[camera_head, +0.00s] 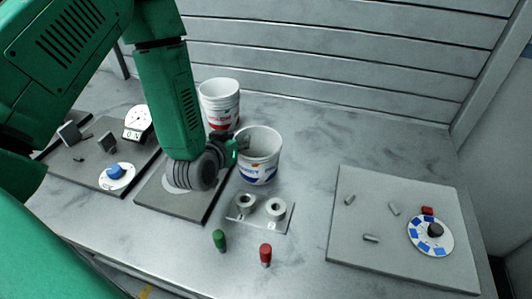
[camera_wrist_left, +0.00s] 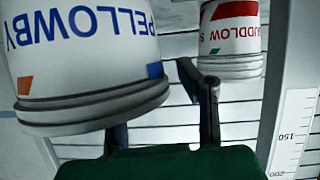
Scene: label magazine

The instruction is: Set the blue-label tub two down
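The blue-label tub (camera_head: 259,158) is white and stands upright, mouth up, at the middle of the bench. My left gripper (camera_head: 241,144) is at the left side of its rim. In the left wrist view the tub (camera_wrist_left: 85,65) fills the upper left and hides the tip of one finger. The other finger of my left gripper (camera_wrist_left: 160,85) is outside the wall, with a narrow gap showing between. A red-label tub (camera_head: 220,97) stands in a stack behind; it also shows in the wrist view (camera_wrist_left: 230,35). My right gripper is out of view.
A plate with two white rings (camera_head: 235,215) lies just in front of the tub, with a green peg (camera_head: 219,240) and a red peg (camera_head: 265,254) nearer. A grey board (camera_head: 385,240) lies at right. The bench right of the tub is clear.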

